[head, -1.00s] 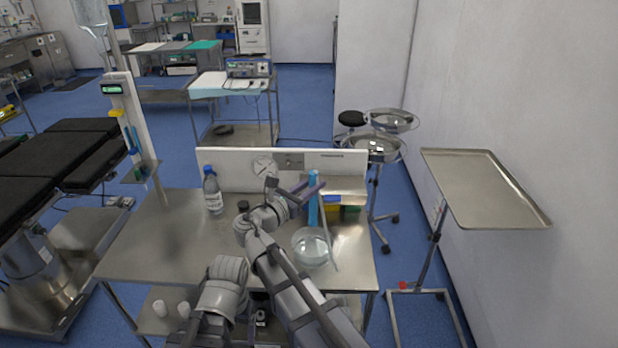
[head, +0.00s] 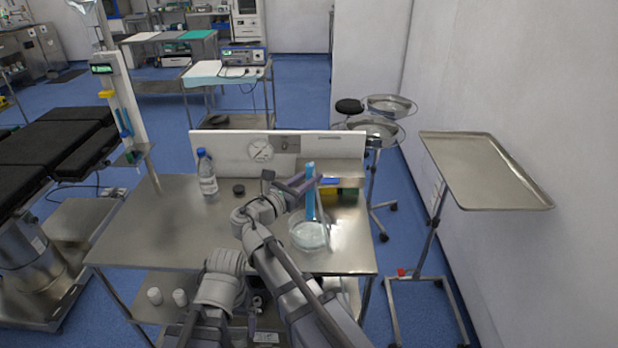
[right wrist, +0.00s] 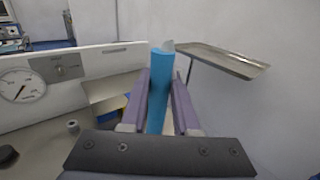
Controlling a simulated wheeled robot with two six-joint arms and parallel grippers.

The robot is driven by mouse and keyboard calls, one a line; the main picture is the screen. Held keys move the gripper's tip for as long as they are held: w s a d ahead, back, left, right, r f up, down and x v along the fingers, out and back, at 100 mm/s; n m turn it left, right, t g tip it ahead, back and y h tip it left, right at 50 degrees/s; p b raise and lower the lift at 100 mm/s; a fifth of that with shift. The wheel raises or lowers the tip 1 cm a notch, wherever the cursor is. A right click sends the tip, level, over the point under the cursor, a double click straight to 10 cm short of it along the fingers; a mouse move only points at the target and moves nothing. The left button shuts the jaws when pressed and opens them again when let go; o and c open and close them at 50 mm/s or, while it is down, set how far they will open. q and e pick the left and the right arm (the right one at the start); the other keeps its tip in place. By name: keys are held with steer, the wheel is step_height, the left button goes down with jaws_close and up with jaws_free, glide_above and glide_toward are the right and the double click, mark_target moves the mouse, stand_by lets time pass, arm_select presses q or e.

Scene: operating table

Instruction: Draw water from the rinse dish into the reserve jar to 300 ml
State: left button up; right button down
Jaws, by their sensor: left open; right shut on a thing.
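My right gripper (head: 305,186) is shut on an upright blue tube-like tool (head: 310,192). The tool also shows between the purple fingers in the right wrist view (right wrist: 158,95), with a grey tip above it. The clear round rinse dish (head: 309,238) stands below the tool near the table's right front. The tool's lower end overlaps the dish, but I cannot tell whether it touches the water. A clear bottle with a blue cap (head: 207,174) stands at the back left; I cannot read any level on it. No separate jar is clearly identifiable.
A small dark round piece (head: 238,189) lies on the metal table (head: 165,220). A white back panel (head: 225,150) with a gauge closes the rear. The table's left half is mostly clear.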

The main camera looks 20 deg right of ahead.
mark_target(307, 169)
arm_select(q)
steer(key=shift+f, duration=0.55)
arm_select(e)
steer(key=shift+f, duration=0.55)
arm_select(q)
steer(key=shift+b, duration=0.3)
step_height(307, 169, down, 6)
steer(key=b, duration=0.6)
arm_select(e)
steer(key=shift+f, duration=3.1)
steer(key=shift+r, duration=0.1)
step_height(307, 169, up, 10)
steer(key=p, duration=1)
steer(key=shift+r, duration=0.1)
arm_select(q)
step_height(307, 169, up, 10)
steer(key=shift+c, duration=0.2)
